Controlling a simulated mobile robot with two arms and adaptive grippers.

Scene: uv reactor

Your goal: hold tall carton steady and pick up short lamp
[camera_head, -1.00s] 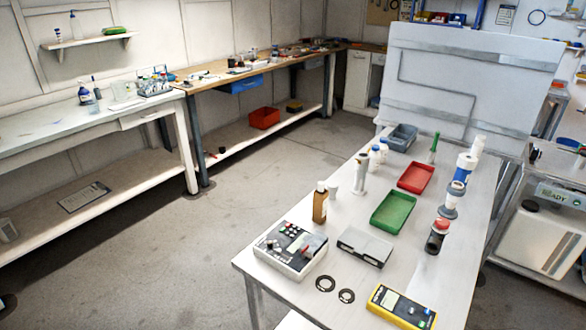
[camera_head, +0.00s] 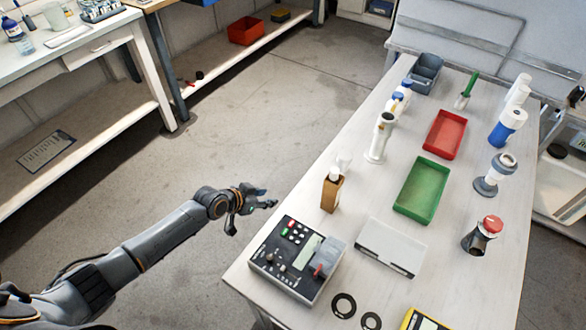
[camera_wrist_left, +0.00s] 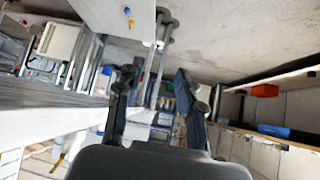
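I cannot clearly single out a tall carton or a short lamp. A small upright brown container with a white top (camera_head: 332,193) stands near the table's left edge, and a low white-grey box (camera_head: 390,247) lies in front of the green tray. White cylinders (camera_head: 518,93) stand at the far right. My left gripper (camera_head: 268,198) is beyond the table's left edge, left of the brown container and apart from it. The left wrist view shows its two fingers (camera_wrist_left: 155,92) spread with nothing between them. My right gripper is not in view.
The table (camera_head: 290,290) carries a control box (camera_head: 298,258), a green tray (camera_head: 421,190), a red tray (camera_head: 444,134), a red-capped device (camera_head: 482,235), a white upright holder (camera_head: 380,138) and a grey bin (camera_head: 425,73). Floor is clear left of the table.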

